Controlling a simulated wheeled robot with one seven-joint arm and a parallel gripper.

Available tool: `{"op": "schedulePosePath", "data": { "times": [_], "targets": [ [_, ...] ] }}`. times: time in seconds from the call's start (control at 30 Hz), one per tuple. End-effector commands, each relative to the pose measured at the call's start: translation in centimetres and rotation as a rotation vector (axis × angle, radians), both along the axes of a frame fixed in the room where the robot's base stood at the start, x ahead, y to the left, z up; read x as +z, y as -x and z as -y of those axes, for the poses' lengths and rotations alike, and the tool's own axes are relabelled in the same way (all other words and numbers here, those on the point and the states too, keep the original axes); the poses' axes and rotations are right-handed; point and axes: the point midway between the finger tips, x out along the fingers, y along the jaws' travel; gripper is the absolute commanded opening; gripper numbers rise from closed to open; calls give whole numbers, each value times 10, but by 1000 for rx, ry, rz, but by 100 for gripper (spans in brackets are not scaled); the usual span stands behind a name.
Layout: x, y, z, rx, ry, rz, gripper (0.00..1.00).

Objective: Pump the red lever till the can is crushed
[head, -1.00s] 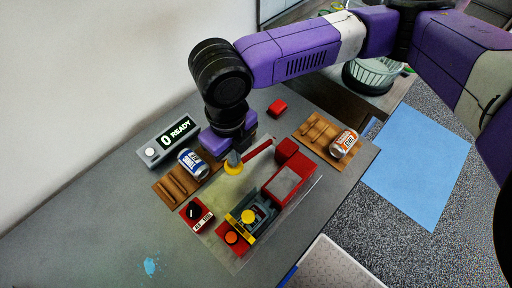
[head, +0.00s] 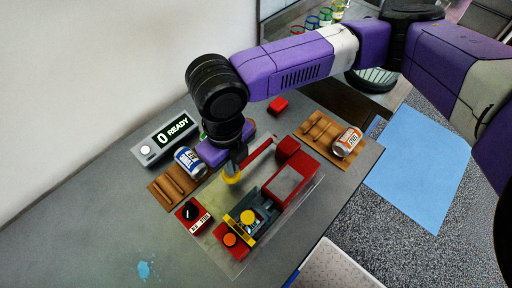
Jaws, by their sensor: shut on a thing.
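The red lever (head: 261,151) sticks out from the left side of the red crusher (head: 287,183), with a yellow end (head: 232,178). My gripper (head: 236,164) points down and is shut on the lever near this end; its fingers partly hide it. The crusher's grey chamber with a yellow front bar (head: 237,234) stands toward the table's front. A can seems to show inside the chamber, too small to judge its shape. A blue-and-white can (head: 190,161) lies on the left wooden rack (head: 170,187). An orange-and-white can (head: 347,142) lies on the right wooden rack (head: 319,129).
A display box (head: 168,139) reads "0 READY" behind the left rack.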

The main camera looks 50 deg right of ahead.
Motion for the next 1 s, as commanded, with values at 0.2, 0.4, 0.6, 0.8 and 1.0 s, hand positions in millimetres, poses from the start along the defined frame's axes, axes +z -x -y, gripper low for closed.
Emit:
{"op": "schedulePosePath", "data": {
  "times": [0.2,0.4,0.6,0.8,1.0],
  "targets": [
    [-7,0,2,-3,7,-3,0],
    [-8,0,2,-3,7,-3,0],
    [-20,0,3,-4,7,-4,0],
    [-29,1,3,-3,6,-4,0],
    [-16,1,3,-2,5,-3,0]
  ]
}}
